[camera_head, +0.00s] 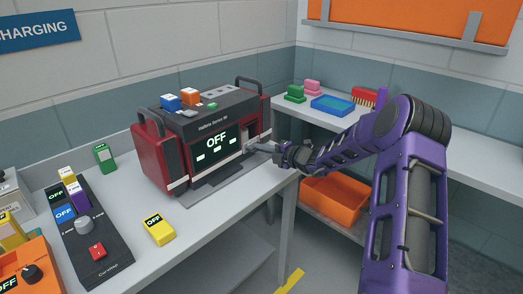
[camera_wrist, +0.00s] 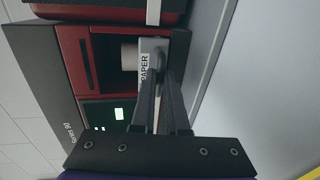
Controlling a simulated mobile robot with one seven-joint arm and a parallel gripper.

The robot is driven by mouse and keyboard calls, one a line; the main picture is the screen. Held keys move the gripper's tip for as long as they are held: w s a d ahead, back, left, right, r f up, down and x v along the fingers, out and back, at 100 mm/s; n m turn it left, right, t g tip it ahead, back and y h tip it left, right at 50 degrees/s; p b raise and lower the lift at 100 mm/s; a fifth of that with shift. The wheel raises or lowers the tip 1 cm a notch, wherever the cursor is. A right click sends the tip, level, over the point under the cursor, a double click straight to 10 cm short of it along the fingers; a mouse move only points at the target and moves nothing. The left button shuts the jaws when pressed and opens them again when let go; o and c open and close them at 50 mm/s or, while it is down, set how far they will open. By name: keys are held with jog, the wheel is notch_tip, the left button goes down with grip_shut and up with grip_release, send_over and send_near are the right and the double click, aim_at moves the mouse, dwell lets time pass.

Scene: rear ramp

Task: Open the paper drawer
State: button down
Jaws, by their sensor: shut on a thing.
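The red and black machine (camera_head: 215,140) with an "OFF" screen stands on the workbench. Its grey drawer front, lettered PAPER (camera_wrist: 146,68), shows in the wrist view. It stands out from the dark red face, and a pale roll (camera_wrist: 129,55) shows behind it, so the drawer is at least partly open. My gripper (camera_head: 254,148) is at the right end of the machine's front. In the wrist view its fingers (camera_wrist: 165,80) are shut on the drawer's handle, which they mostly hide. How far the drawer is out is hard to judge.
A yellow block (camera_head: 159,230) and a black control box (camera_head: 95,235) lie on the bench to the left. A blue tray (camera_head: 332,105) sits on the rear counter, and an orange bin (camera_head: 335,198) is below it.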

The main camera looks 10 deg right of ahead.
jog(key=shift+d, duration=0.1)
jog(key=p+v, duration=0.2)
jog(key=v, duration=0.1)
jog(key=f+p+v, duration=0.1)
jog(key=p+v, duration=0.1)
jog(key=v, duration=0.1)
jog(key=p+v, duration=0.1)
jog(key=v, duration=0.2)
jog(key=shift+s+d+f+p, duration=0.3)
jog(key=shift+s+f+p, duration=0.05)
jog(key=shift+p, duration=0.05)
jog(key=shift+s+d+f, duration=0.15)
jog(key=shift+s+d, duration=0.05)
jog(key=shift+s, duration=0.1)
jog(key=c, duration=0.9)
grip_release()
